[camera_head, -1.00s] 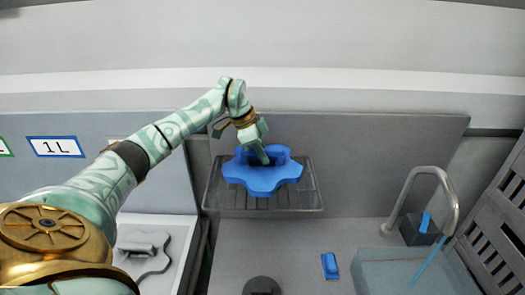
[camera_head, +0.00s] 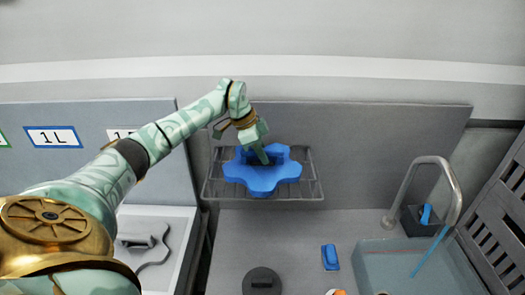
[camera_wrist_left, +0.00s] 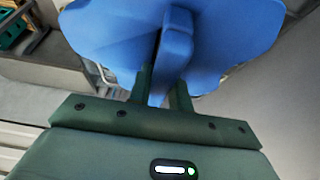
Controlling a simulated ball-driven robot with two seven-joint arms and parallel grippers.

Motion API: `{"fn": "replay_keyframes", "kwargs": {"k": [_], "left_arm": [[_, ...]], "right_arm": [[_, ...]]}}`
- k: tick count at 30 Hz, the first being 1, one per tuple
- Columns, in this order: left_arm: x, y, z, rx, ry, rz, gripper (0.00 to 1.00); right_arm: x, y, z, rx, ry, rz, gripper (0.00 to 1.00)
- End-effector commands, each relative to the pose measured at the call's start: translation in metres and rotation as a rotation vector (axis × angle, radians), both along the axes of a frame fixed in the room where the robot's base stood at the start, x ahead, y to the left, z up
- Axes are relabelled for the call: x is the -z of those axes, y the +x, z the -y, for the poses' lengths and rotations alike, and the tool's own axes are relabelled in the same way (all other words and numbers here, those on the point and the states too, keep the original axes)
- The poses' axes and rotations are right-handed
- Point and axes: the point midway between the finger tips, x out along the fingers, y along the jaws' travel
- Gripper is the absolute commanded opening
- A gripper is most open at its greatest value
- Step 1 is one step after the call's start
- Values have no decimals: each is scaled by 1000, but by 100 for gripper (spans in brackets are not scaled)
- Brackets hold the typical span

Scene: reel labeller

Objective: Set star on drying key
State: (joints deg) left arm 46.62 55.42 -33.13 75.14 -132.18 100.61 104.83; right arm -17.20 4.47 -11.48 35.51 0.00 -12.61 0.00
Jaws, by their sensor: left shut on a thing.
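The blue star (camera_head: 262,182) is a flat, lobed piece with an upright grip on top. My left gripper (camera_head: 262,156) is shut on that grip, reaching down from above. In the left wrist view the star (camera_wrist_left: 225,35) fills the top, with its grip between the two dark green fingers (camera_wrist_left: 160,90). In the head view the star overlaps a wire rack (camera_head: 308,178) on the grey back panel. I cannot tell whether the star touches the wires. Nothing here is clearly marked as a drying key. My right gripper is not in view.
A blue block (camera_head: 330,257) lies on the grey counter. A dark round object (camera_head: 262,280) is at the bottom edge. A curved metal tap (camera_head: 452,185) stands over a pale basin (camera_head: 400,268) at the right. Labels (camera_head: 53,137) are on the left panel.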

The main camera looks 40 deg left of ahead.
Motion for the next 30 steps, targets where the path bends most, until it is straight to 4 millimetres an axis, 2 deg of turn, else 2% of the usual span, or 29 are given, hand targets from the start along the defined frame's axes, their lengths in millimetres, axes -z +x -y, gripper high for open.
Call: {"fn": "replay_keyframes", "kwargs": {"k": [12,13,15,25,30], "left_arm": [[2,0,0,0,-1,2,0],[2,0,0,0,-1,2,28],[3,0,0,0,-1,2,45],[1,-1,-1,0,1,0,45],[-22,-7,-10,-2,4,4,45]], "right_arm": [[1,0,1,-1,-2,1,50],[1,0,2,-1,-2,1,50],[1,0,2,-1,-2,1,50],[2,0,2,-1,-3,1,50],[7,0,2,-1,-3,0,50]]}}
